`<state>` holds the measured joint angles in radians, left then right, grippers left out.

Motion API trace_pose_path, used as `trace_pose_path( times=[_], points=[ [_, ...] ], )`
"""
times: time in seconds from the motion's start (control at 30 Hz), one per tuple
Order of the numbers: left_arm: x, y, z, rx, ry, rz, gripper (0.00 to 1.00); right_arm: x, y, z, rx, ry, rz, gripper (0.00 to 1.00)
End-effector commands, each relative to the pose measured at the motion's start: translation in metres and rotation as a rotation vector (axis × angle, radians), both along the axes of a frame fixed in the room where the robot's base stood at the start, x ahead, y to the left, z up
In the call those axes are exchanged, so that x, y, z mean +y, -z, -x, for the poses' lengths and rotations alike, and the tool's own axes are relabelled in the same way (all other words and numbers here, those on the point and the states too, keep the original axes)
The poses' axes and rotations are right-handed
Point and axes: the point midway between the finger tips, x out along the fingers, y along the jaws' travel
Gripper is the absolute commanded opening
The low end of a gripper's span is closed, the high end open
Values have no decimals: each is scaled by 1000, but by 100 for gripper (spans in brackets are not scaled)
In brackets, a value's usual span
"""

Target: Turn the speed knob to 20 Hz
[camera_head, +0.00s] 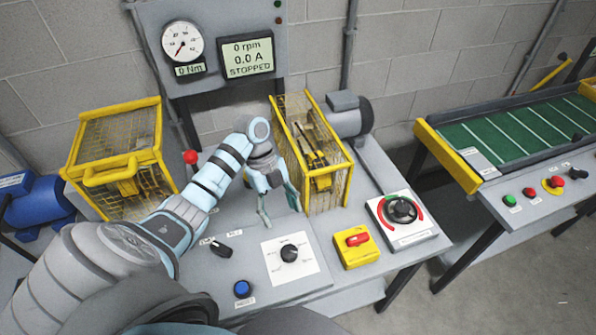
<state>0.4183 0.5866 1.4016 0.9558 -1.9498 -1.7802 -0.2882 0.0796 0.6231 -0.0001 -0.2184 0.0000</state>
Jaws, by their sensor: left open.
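The speed knob (289,253) looks to be the black round knob on a white scale plate (272,270) on the grey bench top; its marks are too small to read. My left gripper (279,208) is open and empty. It hangs above the bench, behind the knob and beside the yellow mesh guard, apart from the knob. The display (247,58) on the back panel reads 0 rpm, 0.0 A, STOPPED. My right gripper is out of view.
A black selector (220,248), a blue button (242,289), a yellow box with a red switch (356,248) and a red-arc dial (401,211) surround the knob. Yellow mesh guards (340,185) and a red ball-topped lever (190,157) stand behind. A conveyor (510,135) is right.

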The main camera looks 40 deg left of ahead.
Motion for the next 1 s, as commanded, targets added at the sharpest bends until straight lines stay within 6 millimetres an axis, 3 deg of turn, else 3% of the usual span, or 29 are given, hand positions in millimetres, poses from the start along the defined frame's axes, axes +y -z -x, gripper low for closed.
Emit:
trace_pose_path(
  times=[0.23, 0.43, 0.6, 0.8, 1.0],
  points=[
    [-24, 65, 9, 7, -6, 1, 60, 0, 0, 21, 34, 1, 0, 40],
    [-41, 107, 12, 7, -5, -1, 60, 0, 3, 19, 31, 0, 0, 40],
    [-46, 118, 13, 6, -3, -4, 60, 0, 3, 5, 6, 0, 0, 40],
    [-46, 118, 12, 5, -2, -3, 58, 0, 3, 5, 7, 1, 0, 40],
    [-46, 118, 12, 5, -2, -3, 26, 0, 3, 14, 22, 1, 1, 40]
  ],
)
